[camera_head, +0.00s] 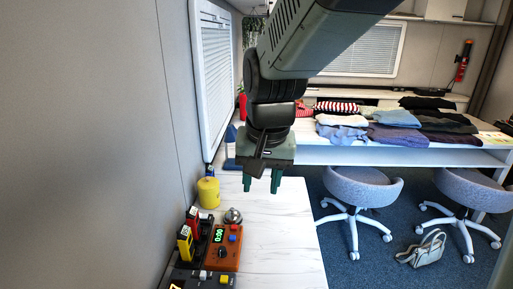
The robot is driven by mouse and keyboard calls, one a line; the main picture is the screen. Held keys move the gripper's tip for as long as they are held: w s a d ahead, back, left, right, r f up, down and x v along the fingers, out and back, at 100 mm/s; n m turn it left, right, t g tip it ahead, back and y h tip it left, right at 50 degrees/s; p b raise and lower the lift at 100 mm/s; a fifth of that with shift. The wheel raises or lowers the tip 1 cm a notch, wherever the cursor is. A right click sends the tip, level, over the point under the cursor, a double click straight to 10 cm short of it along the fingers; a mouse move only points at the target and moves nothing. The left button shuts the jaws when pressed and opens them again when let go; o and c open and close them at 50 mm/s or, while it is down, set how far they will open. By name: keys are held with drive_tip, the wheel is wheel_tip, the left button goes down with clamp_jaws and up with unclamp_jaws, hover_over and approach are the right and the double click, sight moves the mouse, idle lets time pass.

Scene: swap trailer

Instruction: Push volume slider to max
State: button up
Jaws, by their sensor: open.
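My gripper (261,184) hangs above the white counter with its two fingers apart and nothing between them. At the lower left, an orange box (224,251) has a green-lit display, a dark knob and blue and red buttons. In front of it, a dark control panel (213,284) carries small knobs, one yellowish, and is cut off by the bottom edge. I cannot tell which control is the volume slider or where it is set. My gripper is beyond these devices and apart from them.
A yellow canister (208,192) and a silver rounded object (233,215) stand near the orange box. Yellow and red upright items (187,240) stand by the left wall. The counter (280,235) is clear on its right. Folded clothes (397,118) lie on a far table.

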drive_tip(key=w+a+f+g, duration=0.2)
drive_tip(key=w+a+f, duration=0.2)
drive_tip(key=a+f, duration=0.6)
drive_tip(key=h, duration=0.1)
approach(203, 271)
drive_tip(key=shift+g, duration=0.3)
drive_tip(key=f, duration=0.8)
drive_tip(key=shift+w+f, duration=0.2)
drive_tip(key=shift+f, duration=0.15)
drive_tip(key=shift+c, duration=0.3)
clamp_jaws()
